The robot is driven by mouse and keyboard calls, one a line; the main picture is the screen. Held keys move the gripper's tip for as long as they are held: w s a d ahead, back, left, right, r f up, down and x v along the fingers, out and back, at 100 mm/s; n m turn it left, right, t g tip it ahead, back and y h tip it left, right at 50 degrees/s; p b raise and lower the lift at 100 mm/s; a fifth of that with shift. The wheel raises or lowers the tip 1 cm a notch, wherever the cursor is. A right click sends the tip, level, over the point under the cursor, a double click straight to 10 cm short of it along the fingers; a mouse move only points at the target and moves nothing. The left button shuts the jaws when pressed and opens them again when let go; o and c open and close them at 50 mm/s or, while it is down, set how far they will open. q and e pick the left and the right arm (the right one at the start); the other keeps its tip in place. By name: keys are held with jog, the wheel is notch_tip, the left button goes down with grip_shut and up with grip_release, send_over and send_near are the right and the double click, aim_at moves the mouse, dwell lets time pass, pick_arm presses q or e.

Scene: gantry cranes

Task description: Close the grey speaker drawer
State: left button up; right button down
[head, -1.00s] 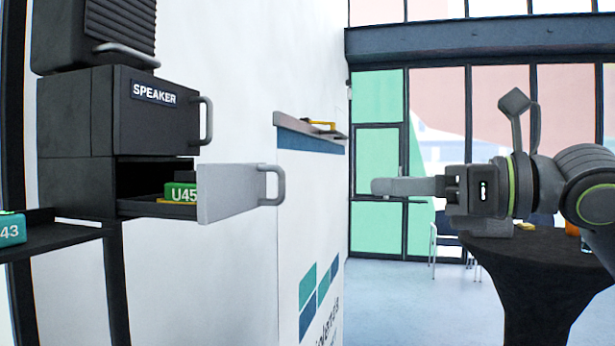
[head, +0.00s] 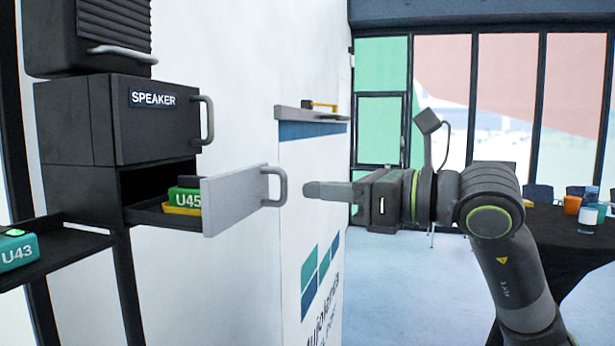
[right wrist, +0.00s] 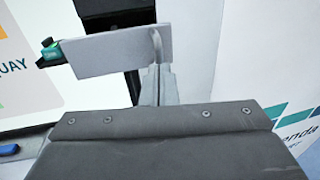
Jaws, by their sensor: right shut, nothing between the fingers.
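The grey speaker drawer (head: 235,200) stands pulled out below the black box labelled SPEAKER (head: 150,120). It holds a green box marked U45 (head: 185,198) and something yellow under it. The drawer's handle (head: 274,186) sticks out to the right. My right gripper (head: 308,190) is shut and empty, pointing left at the handle with a small apparent gap in the head view. In the right wrist view, the grey drawer front (right wrist: 120,50) lies ahead of the shut fingers (right wrist: 158,75), which overlap its right end, where the handle is; contact cannot be told. My left gripper is not in view.
A shelf (head: 60,255) at the left carries a teal box marked U43 (head: 18,248). A ledge (head: 310,115) with a yellow item projects from the white wall behind. A dark round table (head: 560,235) with bottles stands at the right. Open floor lies between.

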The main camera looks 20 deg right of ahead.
jog(key=shift+p+x, duration=0.6)
jog(key=shift+x, duration=0.75)
